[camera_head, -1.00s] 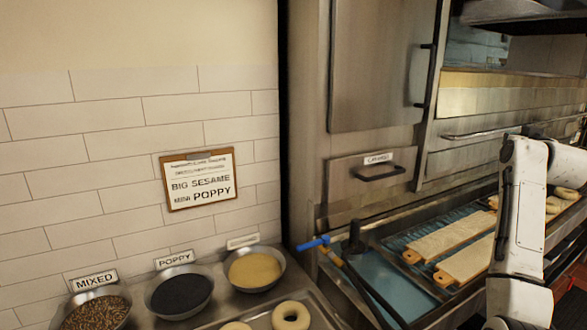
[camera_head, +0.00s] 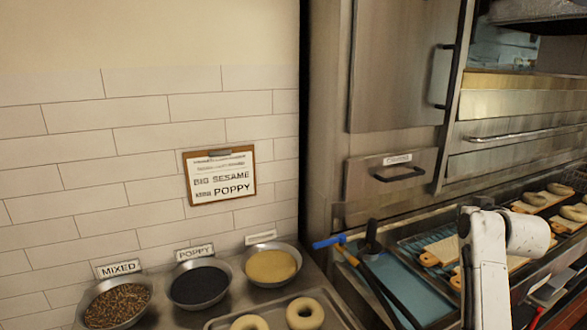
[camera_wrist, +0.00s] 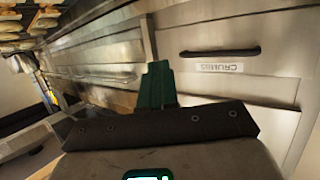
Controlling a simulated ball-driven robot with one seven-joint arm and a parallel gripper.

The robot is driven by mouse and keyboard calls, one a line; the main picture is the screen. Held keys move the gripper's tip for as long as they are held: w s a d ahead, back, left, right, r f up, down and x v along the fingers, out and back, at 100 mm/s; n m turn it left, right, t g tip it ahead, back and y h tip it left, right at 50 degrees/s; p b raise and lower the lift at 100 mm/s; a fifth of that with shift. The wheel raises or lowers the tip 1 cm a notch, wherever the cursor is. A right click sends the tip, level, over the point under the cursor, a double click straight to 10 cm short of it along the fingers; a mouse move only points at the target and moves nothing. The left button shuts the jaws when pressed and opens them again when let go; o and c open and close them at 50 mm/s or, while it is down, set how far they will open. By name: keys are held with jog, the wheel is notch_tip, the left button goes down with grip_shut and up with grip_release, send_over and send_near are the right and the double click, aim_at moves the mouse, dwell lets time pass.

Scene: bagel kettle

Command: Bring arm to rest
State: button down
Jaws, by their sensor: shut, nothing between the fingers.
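My white arm (camera_head: 485,270) stands upright at the right of the head view, in front of the kettle line, with its elbow bent over to the right. My gripper (camera_wrist: 157,70) shows in the wrist view as dark green fingers, closed together with nothing between them. It points along a steel front with a drawer marked CRUMBS (camera_wrist: 218,68), and no contact with it shows. The gripper itself is out of the head view.
Steel bowls of mixed seeds (camera_head: 118,305), poppy (camera_head: 200,285) and a pale topping (camera_head: 271,266) stand by the tiled wall. A tray (camera_head: 340,318) holds bagels (camera_head: 304,313). Wooden boards (camera_head: 440,249), some bearing bagels, lie at right.

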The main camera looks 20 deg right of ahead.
jog(key=s+a+f+n+g+y, duration=0.1)
jog(key=s+a+f+y, duration=0.1)
jog(key=a+f, duration=0.5)
jog(key=s+a+f+n+g+y, duration=0.1)
jog(key=s+a+f+y, duration=0.1)
jog(key=a+f, duration=0.5)
jog(key=s+a+f+n+g+y, duration=0.1)
jog(key=a+f, duration=0.5)
jog(key=a, duration=0.8)
jog(key=shift+s+a+f+n+y, duration=0.1)
jog(key=shift+s+f+n+y, duration=0.15)
jog(key=shift+s, duration=0.35)
jog(key=shift+s+a+f+n+y, duration=0.15)
jog(key=shift+s+n+y, duration=0.2)
jog(key=shift+s, duration=0.25)
jog(key=s+a+f+n+g+y, duration=0.1)
jog(key=s+a+f+g, duration=0.15)
jog(key=s+a, duration=0.45)
jog(key=s+a+f+n+g+y, duration=0.15)
jog(key=s+a+f, duration=0.3)
jog(key=s, duration=0.45)
jog(key=s+d+f+g, duration=0.1)
jog(key=s+f+g, duration=0.3)
jog(key=s, duration=0.5)
jog(key=shift+f+m, duration=0.35)
jog(key=shift+f, duration=0.15)
jog(key=shift+d+h, duration=0.15)
jog(key=shift+h, duration=0.1)
